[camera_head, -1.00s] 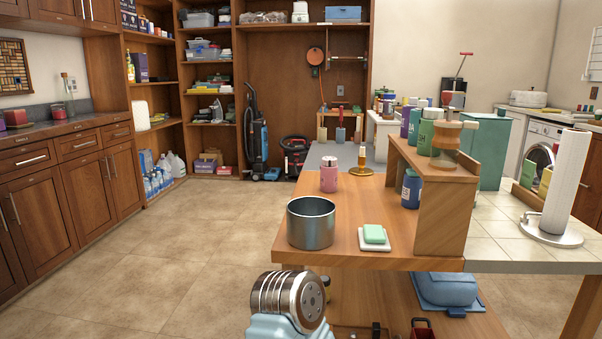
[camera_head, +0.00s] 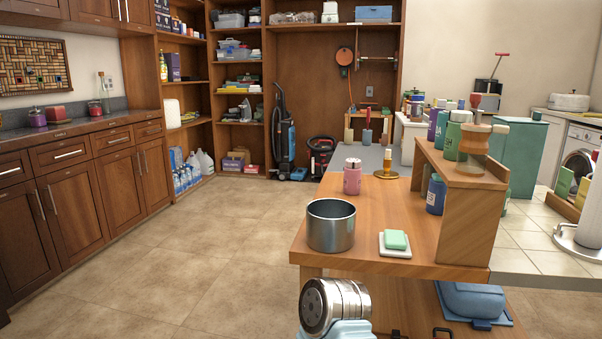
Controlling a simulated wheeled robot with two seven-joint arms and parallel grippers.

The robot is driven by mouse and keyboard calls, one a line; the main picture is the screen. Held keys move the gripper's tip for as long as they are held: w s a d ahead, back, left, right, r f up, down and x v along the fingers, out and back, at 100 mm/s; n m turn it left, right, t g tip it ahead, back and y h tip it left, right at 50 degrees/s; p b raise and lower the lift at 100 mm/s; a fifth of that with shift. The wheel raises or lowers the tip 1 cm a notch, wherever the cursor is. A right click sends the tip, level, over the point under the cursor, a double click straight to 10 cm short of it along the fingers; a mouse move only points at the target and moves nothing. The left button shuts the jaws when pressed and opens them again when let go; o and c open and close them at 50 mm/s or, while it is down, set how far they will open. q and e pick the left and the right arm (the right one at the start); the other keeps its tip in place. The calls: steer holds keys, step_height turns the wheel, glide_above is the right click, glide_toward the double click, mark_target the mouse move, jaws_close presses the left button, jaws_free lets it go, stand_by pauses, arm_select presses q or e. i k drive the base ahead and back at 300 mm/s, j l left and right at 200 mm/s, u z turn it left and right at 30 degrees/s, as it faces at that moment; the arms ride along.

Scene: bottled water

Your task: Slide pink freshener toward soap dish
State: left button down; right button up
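The pink freshener (camera_head: 352,177) stands upright on the wooden table, behind the metal pot. The soap dish (camera_head: 394,247) is a small white dish near the table's front edge, with a green soap bar (camera_head: 396,240) on it. The freshener and the dish are apart, with bare wood between them. Part of my own arm, a metallic joint with a pale blue link, shows at the bottom of the view, in front of the table. Neither gripper is in view.
The metal pot (camera_head: 331,225) stands left of the soap dish, at the table's left front. A wooden riser shelf (camera_head: 466,216) with bottles bounds the right side. A brass-based bottle (camera_head: 387,165) stands behind and right of the freshener. Open floor (camera_head: 200,260) lies to the left.

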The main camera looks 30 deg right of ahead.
mark_target(352, 178)
steer(key=i+j+u, duration=0.2)
steer(key=i+u, duration=0.15)
steer(key=i, duration=0.2)
steer(key=i+u, duration=0.35)
steer(key=i, duration=0.25)
steer(key=i+z, duration=0.45)
steer(key=i+j+z, duration=0.1)
steer(key=i+z, duration=0.25)
steer(key=z, duration=0.15)
steer(key=i+l+z, duration=0.1)
steer(key=i+z, duration=0.45)
steer(key=z, duration=0.15)
steer(key=i+z, duration=0.3)
steer(key=i+l+u, duration=0.1)
steer(key=i, duration=0.7)
steer(key=i+l+u, duration=0.1)
steer(key=i, duration=0.65)
steer(key=i+j+z, duration=0.25)
steer(key=i+z, duration=0.15)
steer(key=i, duration=0.2)
steer(key=i+j+z, duration=0.4)
steer(key=i+j, duration=0.05)
steer(key=i, duration=0.1)
